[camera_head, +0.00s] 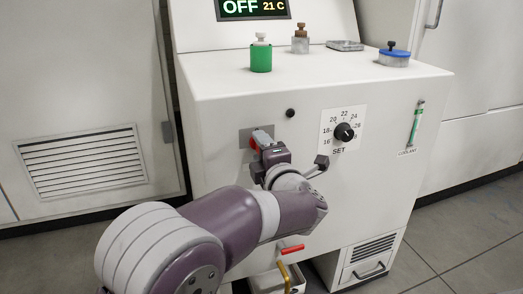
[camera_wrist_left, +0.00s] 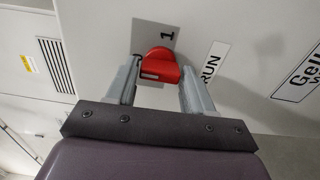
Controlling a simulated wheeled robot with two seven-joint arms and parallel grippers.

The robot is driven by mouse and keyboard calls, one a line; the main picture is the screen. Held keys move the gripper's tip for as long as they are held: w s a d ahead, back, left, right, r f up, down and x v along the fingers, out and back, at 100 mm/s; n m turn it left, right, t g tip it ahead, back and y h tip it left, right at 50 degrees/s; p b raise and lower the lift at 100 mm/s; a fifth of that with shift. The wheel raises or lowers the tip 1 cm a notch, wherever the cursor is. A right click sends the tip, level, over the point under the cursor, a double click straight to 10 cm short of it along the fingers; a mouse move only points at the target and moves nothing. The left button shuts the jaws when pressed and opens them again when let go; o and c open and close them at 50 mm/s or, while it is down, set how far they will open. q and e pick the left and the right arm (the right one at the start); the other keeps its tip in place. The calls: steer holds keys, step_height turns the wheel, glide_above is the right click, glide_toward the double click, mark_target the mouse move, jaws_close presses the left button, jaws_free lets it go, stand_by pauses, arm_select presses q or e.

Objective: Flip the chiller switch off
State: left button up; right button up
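The chiller is a white cabinet (camera_head: 240,190) with a small display (camera_head: 252,8) on top that reads OFF and 21 C. Its red switch knob (camera_wrist_left: 158,66) sits on a grey plate (camera_wrist_left: 150,37) on the front panel. In the wrist view the plate is marked 1, and a RUN label (camera_wrist_left: 209,63) is beside it. My left gripper (camera_wrist_left: 160,75) is open, with its two fingers on either side of the red knob. Small gaps seem to show between fingers and knob. In the head view the left gripper (camera_head: 262,139) partly hides the knob (camera_head: 254,143). My right gripper is not in view.
A black SET dial (camera_head: 344,132) and a black button (camera_head: 290,113) are right of the switch. A green container (camera_head: 261,58), a brown-topped weight-like item (camera_head: 300,42) and a blue-rimmed pot (camera_head: 394,57) stand on the cabinet top. A coolant gauge (camera_head: 415,125) is at the right.

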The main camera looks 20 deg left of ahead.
arm_select(q)
steer(key=shift+o, duration=0.9)
steer(key=p+v, duration=0.4)
steer(key=v, duration=0.8)
steer(key=shift+s+d, duration=0.25)
